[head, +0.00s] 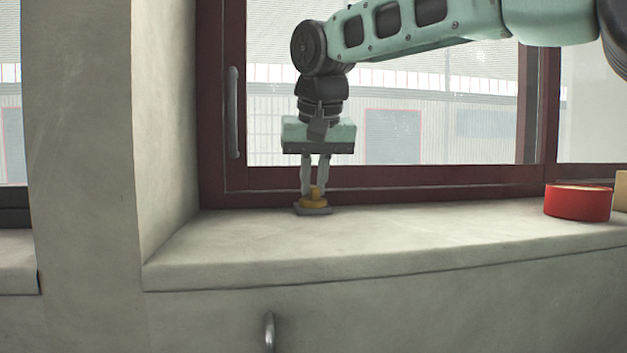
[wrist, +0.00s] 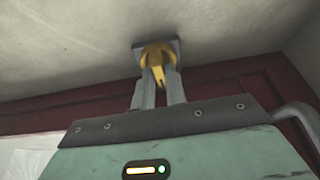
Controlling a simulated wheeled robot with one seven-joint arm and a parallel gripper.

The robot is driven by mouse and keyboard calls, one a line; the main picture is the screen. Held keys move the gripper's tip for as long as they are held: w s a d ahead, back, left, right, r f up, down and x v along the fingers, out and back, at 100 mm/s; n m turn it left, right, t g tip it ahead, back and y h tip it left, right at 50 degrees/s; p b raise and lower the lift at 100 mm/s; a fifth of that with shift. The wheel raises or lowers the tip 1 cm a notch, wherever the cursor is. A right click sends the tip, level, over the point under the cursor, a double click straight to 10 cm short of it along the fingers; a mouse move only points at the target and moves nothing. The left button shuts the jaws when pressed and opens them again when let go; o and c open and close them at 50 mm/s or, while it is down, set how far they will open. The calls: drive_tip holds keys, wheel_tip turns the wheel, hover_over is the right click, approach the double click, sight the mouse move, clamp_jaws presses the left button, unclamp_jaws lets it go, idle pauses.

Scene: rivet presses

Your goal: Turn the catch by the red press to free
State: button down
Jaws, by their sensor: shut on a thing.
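The catch (head: 314,203) is a yellow knob on a grey square base plate (head: 313,211). It sits on the stone sill close to the window frame. In the wrist view the catch (wrist: 157,62) shows a round yellow collar and a raised yellow grip with a dark mark near its end. My gripper (head: 316,186) points straight down over the catch, its fingers shut on the yellow grip. The fingers (wrist: 158,84) stand on both sides of the grip in the wrist view. No press that I can make out is in view. Marks on the base plate are too small to read.
A red round tin (head: 578,203) stands on the sill at the right, with a tan object (head: 621,190) beside it. The dark red window frame (head: 400,182) runs close behind the catch. The sill (head: 420,225) between catch and tin is clear.

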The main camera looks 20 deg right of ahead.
drive_tip(key=n, duration=0.2)
drive_tip(key=n+y, duration=0.1)
drive_tip(key=n, duration=0.1)
drive_tip(key=shift+d+y, duration=0.15)
drive_tip(key=shift+y, duration=0.15)
drive_tip(key=n, duration=0.2)
drive_tip(key=n+y, duration=0.1)
drive_tip(key=n, duration=0.1)
drive_tip(key=shift+w+d+n+g+y, duration=0.1)
drive_tip(key=shift+n+g+y, duration=0.2)
drive_tip(key=n+g+y+p, duration=0.1)
drive_tip(key=n, duration=0.3)
drive_tip(key=shift+w+d+r+n, duration=0.1)
drive_tip(key=shift+n, duration=0.2)
drive_tip(key=n+g+p, duration=0.1)
drive_tip(key=n, duration=0.3)
drive_tip(key=shift+g+y, duration=0.4)
drive_tip(key=shift+n, duration=0.3)
drive_tip(key=c, duration=1.4)
unclamp_jaws()
drive_tip(key=shift+c, duration=0.2)
